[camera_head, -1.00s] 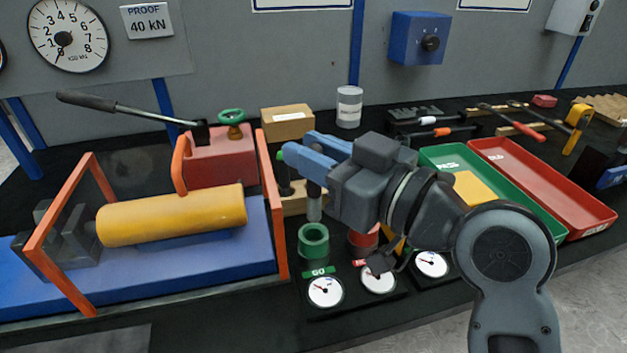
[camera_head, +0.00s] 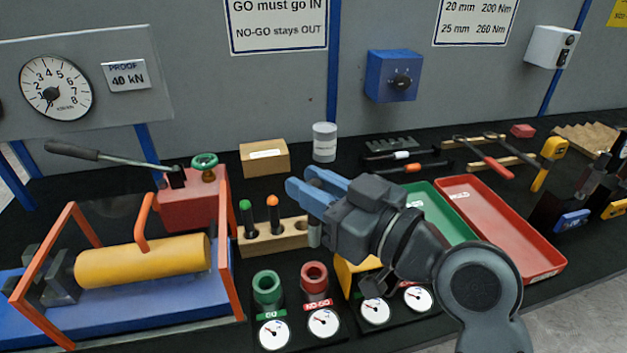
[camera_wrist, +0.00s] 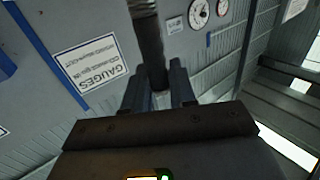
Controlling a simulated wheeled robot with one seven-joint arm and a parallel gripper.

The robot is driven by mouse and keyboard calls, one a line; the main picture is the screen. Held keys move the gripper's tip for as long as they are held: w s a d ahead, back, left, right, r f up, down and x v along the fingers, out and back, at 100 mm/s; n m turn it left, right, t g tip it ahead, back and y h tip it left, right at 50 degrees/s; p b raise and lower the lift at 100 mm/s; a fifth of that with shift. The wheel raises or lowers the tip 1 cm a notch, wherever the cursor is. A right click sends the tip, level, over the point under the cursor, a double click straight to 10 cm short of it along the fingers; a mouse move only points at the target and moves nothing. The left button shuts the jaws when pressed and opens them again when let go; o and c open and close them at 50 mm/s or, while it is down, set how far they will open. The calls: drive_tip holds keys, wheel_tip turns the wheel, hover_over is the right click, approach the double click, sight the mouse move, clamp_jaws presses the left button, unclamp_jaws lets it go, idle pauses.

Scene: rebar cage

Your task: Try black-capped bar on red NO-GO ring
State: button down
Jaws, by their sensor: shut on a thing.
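The red NO-GO ring (camera_head: 314,276) stands on the black bench behind its dial, right of the green GO ring (camera_head: 267,287). My gripper (camera_head: 308,185) is above and behind the red ring in the head view, its blue fingers pointing left. It is shut on a bar. The bar's grey lower end (camera_head: 314,235) shows below the fingers, apart from the red ring and in front of the rack's right end. In the wrist view the dark ribbed bar (camera_wrist: 150,45) runs up from between the fingers (camera_wrist: 159,88). I cannot make out its cap.
A wooden rack (camera_head: 262,243) holds a green-capped bar (camera_head: 246,215) and an orange-capped bar (camera_head: 273,212). The orange-framed press (camera_head: 222,245) stands left. Green (camera_head: 430,205) and red (camera_head: 500,225) trays lie right. Dials stand in front of the rings.

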sight(319, 245)
drive_tip(key=shift+b, duration=0.3)
wheel_tip(319, 245, down, 6)
drive_tip(key=b, duration=0.6)
drive_tip(key=shift+f+b, duration=2.05)
drive_tip(key=shift+b, duration=0.3)
idle(0.9)
drive_tip(key=c, duration=0.8)
unclamp_jaws()
drive_tip(key=shift+c, duration=0.2)
drive_tip(key=b+v, duration=0.1)
drive_tip(key=v, duration=0.7)
